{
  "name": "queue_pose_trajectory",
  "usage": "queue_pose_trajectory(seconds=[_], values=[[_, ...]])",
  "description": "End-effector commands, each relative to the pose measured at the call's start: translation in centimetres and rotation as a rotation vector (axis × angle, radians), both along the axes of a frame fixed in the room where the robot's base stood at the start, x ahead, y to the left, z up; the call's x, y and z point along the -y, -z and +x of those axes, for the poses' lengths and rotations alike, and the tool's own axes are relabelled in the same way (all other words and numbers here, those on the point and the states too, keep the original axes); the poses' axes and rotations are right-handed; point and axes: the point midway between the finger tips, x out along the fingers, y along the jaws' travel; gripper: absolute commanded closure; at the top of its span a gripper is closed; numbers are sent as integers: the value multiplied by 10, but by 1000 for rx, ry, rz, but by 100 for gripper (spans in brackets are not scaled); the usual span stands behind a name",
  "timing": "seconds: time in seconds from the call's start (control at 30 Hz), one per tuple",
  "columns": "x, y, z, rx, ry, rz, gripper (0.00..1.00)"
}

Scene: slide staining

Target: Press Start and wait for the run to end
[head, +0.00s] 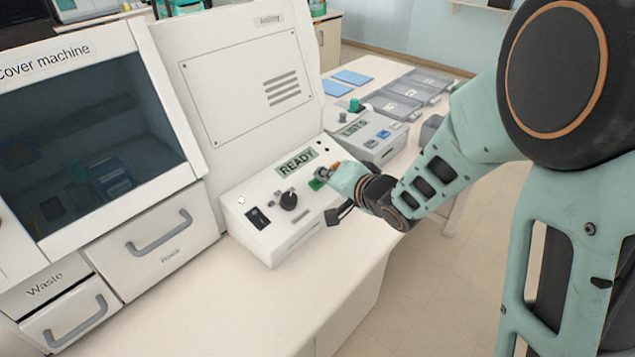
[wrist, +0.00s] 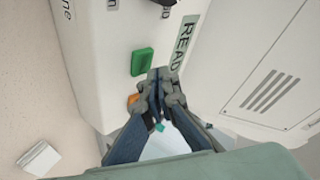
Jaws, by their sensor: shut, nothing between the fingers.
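The staining machine's control panel (head: 262,231) has a screen (head: 297,162) that reads READY. A green button (head: 316,184) sits on the panel in front of the screen, partly beside my gripper (head: 326,174). In the wrist view the green button (wrist: 142,62) is a plain green block, and my gripper (wrist: 160,76) is shut and empty with its tips right beside it. I cannot tell whether the tips touch the panel. An orange part (wrist: 133,99) shows next to the fingers, partly hidden. The button's label is not readable.
A black knob (head: 288,201) and a black switch (head: 257,217) are on the same panel. A smaller device (head: 372,136) with its own screen stands behind it, with grey trays (head: 402,98) and blue sheets (head: 352,77) beyond. The cover machine (head: 95,130) is at left.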

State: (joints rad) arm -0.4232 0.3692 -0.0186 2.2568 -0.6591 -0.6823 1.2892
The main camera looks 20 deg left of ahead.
Motion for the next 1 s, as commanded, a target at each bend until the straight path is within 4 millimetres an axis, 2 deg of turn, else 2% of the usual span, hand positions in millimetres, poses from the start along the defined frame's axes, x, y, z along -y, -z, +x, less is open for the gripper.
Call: queue_pose_trajectory(seconds=[0.2, 1.0], values=[[-2, 8, 1, -1, 1, 0, 100], [-4, 12, 2, -1, 0, 1, 100]])
